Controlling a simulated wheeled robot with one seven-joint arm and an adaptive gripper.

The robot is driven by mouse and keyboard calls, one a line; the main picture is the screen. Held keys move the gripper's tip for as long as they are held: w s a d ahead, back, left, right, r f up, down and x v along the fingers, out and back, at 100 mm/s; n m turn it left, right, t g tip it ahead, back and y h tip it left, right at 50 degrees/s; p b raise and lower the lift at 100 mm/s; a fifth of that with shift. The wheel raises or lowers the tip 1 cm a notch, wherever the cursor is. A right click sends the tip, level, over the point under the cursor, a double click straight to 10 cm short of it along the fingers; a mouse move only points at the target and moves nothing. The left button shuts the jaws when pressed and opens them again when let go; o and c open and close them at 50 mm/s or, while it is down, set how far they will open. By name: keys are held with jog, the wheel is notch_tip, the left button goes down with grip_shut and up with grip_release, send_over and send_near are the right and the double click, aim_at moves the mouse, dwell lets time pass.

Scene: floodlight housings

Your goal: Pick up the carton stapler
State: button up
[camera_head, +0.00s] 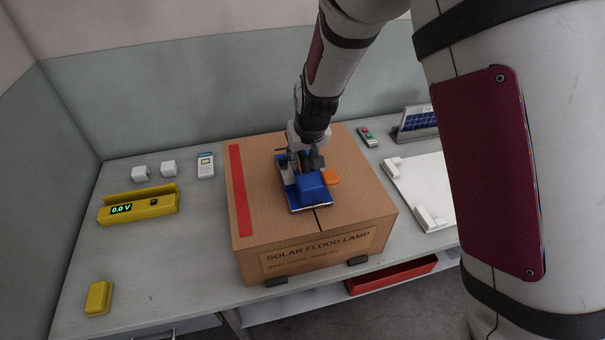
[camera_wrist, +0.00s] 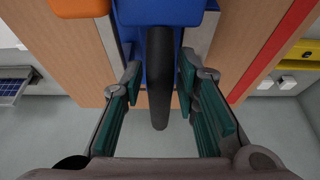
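The carton stapler (camera_head: 312,186) is blue with an orange part (camera_head: 331,177) on its right side. It rests on top of a closed brown cardboard carton (camera_head: 255,262) labelled as a solar flood lamp. My gripper (camera_head: 305,160) is down at the stapler's far end. The fingers are spread, with a narrow gap showing on each side of the handle. In the head view the fingertips are partly hidden.
On the grey bench, a yellow meter (camera_head: 139,205), white cubes (camera_head: 168,168), a small device (camera_head: 205,165) and a yellow block (camera_head: 98,298) are left of the carton. A white panel (camera_head: 425,190) and a solar panel (camera_head: 418,120) are right. A red bin (camera_head: 390,276) sits below.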

grip_shut()
jog(key=shift+w+r, duration=0.1)
jog(key=shift+r, duration=0.15)
